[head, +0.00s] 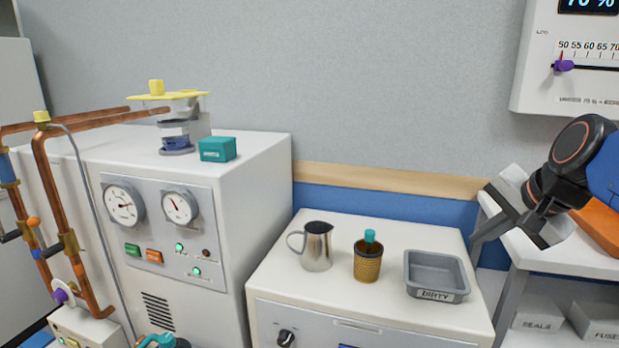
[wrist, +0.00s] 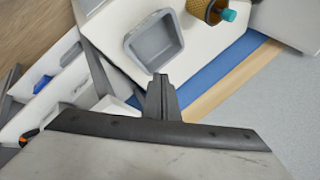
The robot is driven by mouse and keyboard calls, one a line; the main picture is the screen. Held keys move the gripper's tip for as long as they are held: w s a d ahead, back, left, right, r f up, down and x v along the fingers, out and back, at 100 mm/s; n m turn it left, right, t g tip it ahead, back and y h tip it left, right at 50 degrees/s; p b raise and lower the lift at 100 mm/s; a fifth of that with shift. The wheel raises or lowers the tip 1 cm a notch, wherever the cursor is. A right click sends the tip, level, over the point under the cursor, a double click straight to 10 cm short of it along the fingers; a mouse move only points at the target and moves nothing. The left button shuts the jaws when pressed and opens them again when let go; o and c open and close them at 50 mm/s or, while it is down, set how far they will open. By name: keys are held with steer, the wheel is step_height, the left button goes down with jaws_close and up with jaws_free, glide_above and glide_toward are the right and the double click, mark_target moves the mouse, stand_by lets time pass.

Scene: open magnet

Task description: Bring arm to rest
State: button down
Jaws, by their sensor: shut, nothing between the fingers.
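My gripper (head: 478,237) is at the right of the head view, in the air beside the right end of the white counter cabinet (head: 382,311). Its fingers are shut together with nothing between them. In the wrist view the closed fingers (wrist: 161,95) point toward the grey tray. My arm comes in from the right edge of the head view, in front of the wall and a white shelf.
A grey tray labelled DIRTY (head: 437,294), a brown textured cup with a teal top (head: 367,264) and a metal jug (head: 317,250) stand on the cabinet. A white shelf unit (head: 541,256) with labelled bins is at right. A wall panel (head: 560,85) hangs above.

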steer(key=s+a+f+n+g, duration=0.1)
steer(key=s+a+f+n, duration=0.1)
steer(key=s+f+n, duration=0.3)
steer(key=s+a+f+n+g+h, duration=0.1)
steer(key=s+f+n, duration=0.5)
steer(key=f, duration=0.6)
steer(key=shift+s+a+f+g, duration=0.3)
steer(key=shift+s+a, duration=0.55)
steer(key=shift+s, duration=0.2)
